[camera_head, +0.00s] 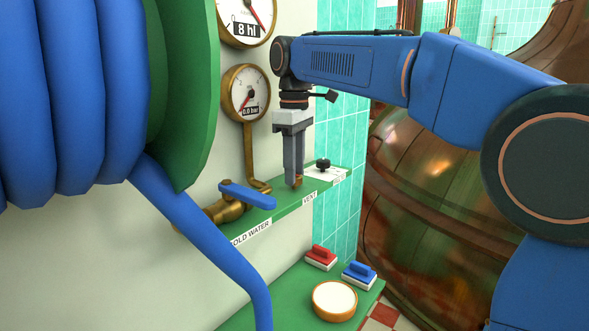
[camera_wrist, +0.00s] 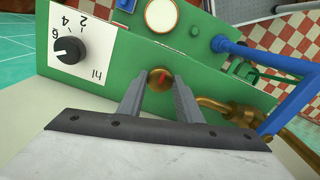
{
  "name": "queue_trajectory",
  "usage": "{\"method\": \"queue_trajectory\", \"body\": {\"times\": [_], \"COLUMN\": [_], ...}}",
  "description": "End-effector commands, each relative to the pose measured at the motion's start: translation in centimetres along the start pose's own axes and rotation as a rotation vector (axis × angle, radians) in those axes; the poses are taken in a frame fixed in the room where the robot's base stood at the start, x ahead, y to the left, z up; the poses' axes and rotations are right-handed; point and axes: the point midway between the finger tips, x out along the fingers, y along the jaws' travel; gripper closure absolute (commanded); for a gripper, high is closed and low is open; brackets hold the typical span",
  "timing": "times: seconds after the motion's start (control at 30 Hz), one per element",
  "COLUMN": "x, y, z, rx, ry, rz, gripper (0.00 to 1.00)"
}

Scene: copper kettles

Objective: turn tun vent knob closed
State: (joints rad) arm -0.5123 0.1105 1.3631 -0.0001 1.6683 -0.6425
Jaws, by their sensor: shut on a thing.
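The vent knob is a small round brass knob with a red mark on it. It sits on the green shelf (camera_head: 275,213) by the VENT label (camera_head: 309,198), and in the wrist view (camera_wrist: 159,75) it shows between my two fingertips. My gripper (camera_head: 295,180) points straight down and is shut on the knob, one finger on each side. In the head view the fingers hide most of the knob. In the wrist view the red mark on its top is tilted, and I cannot tell which setting it marks.
A black dial knob (camera_wrist: 69,50) on a white numbered plate stands beside the vent knob. On the other side is a brass valve with a blue lever (camera_head: 247,196). Brass gauges (camera_head: 246,92) hang behind. A blue hose (camera_head: 205,225) fills the left. Red and blue brushes (camera_head: 320,257) lie below.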

Motion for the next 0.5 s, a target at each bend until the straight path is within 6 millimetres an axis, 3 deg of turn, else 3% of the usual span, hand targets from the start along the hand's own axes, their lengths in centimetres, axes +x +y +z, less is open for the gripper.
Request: {"method": "queue_trajectory", "body": {"times": [0.27, 0.3, 0.33, 0.37, 0.5], "x": [-0.05, -0.06, -0.06, -0.05, -0.03], "y": [0.03, 0.03, 0.03, 0.03, 0.02], "z": [-0.02, -0.02, -0.02, -0.02, -0.01], "rx": [0.001, 0.001, 0.001, 0.001, 0.000], "ry": [0.002, 0.002, 0.002, 0.002, 0.001], "rz": [0.001, 0.001, 0.001, 0.001, 0.001], "gripper": [0.91, 0.61, 0.54, 0.50, 0.50]}}
